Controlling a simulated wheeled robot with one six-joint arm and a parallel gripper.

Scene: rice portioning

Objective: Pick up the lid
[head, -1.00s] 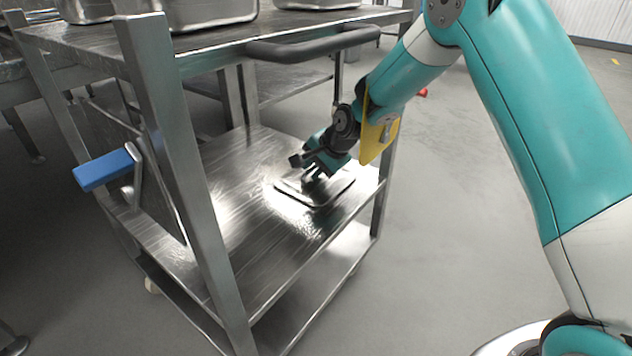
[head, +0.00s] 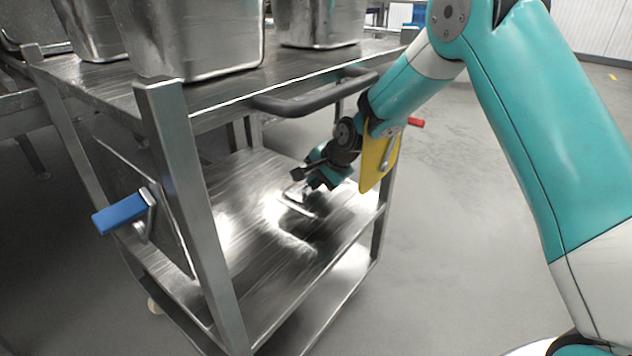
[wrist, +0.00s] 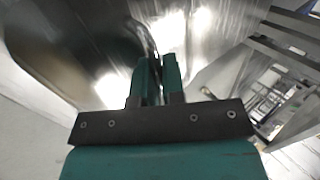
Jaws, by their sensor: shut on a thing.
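The lid (head: 297,206) is a thin shiny metal plate. In the head view it hangs tilted below my gripper (head: 308,184), over the lower shelf of the cart, with a dark reflection or shadow beneath it. My gripper is shut on the lid, seemingly by its handle; the grip itself is small and partly hidden. In the wrist view my gripper's fingers (wrist: 157,75) are close together, and a broad metal surface that looks like the lid (wrist: 60,45) spreads behind them.
The lower shelf (head: 240,270) is otherwise bare. Deep metal pans (head: 195,40) stand on the top shelf. The floor to the right is open.

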